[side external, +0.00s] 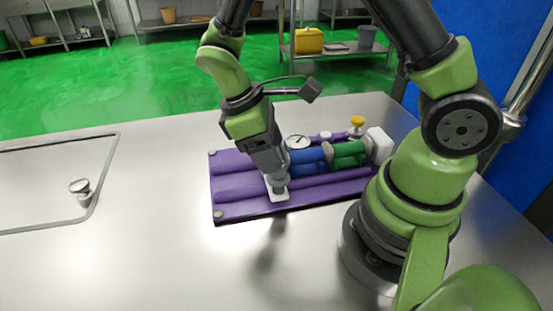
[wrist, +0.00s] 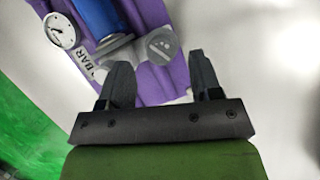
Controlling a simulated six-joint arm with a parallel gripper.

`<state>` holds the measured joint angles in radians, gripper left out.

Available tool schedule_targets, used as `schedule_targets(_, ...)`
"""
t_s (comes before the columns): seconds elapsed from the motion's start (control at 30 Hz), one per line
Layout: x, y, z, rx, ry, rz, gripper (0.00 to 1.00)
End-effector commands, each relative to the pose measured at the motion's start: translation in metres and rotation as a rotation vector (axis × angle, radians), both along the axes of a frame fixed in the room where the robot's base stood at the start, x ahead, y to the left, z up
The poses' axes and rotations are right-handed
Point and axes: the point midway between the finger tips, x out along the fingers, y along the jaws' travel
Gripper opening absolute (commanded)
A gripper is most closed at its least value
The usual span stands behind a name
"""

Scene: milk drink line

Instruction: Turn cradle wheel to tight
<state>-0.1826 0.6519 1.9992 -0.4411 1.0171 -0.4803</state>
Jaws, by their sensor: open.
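The purple cradle (side external: 236,190) lies on the steel table and bears a blue cylinder (side external: 307,158) and a green cylinder (side external: 348,154). In the wrist view a round grey disc (wrist: 161,44) with pale marks, which looks like the cradle wheel, sits beside the end of the blue cylinder (wrist: 98,16). My gripper (side external: 278,186) is low over the near left part of the cradle. Its fingers (wrist: 162,76) are apart, with the disc just ahead of the gap between them. In the side view the gripper hides most of the wheel area, and I cannot tell whether it touches anything.
A round gauge (side external: 298,142) stands behind the blue cylinder. A yellow knob (side external: 357,122) and a white block (side external: 379,144) are at the cradle's right end. A metal knob (side external: 80,187) stands on the far left of the table. The table between is clear.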

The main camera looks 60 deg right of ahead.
Motion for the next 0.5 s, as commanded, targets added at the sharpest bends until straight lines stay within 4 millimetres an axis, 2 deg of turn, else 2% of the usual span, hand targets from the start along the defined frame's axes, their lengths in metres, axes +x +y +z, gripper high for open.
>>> schedule_targets(0.1,-0.007,-0.003,-0.016,0.000,0.004,-0.001,0.58)
schedule_targets(0.2,-0.009,-0.005,-0.024,0.000,0.002,-0.002,0.58)
schedule_targets(0.5,-0.011,-0.006,-0.029,0.001,-0.002,-0.002,0.58)
